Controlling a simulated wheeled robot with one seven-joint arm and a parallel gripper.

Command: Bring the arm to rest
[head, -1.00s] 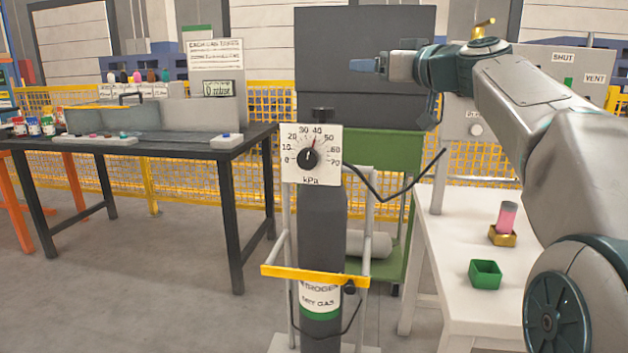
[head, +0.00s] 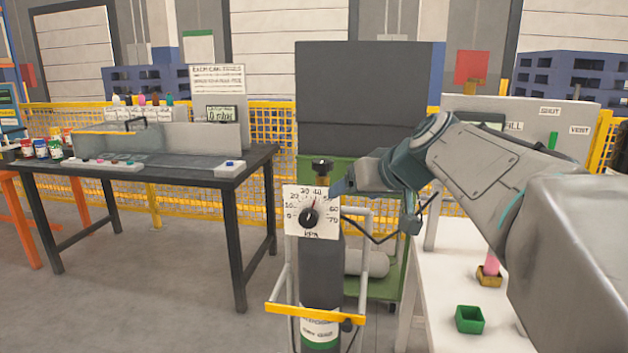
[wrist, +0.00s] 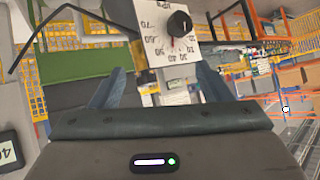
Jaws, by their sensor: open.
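My gripper (head: 340,187) is up in the air in the head view, pointing left, just right of the kPa dial. In the wrist view its two blue fingers (wrist: 158,88) stand apart with nothing between them. The kPa dial (head: 311,211) is a white square plate with a black knob on top of the nitrogen bottle. It shows upside down beyond the fingertips in the wrist view (wrist: 165,35). I cannot tell how close the fingertips are to it. My arm reaches in from the right over the white table.
The nitrogen bottle (head: 321,275) stands in a trolley with a yellow bar (head: 315,313). A dark bench (head: 190,170) is at the left. The white table (head: 440,290) at the right bears a green bin (head: 469,319) and a pink-filled tube in a brass holder (head: 489,277). Floor between is clear.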

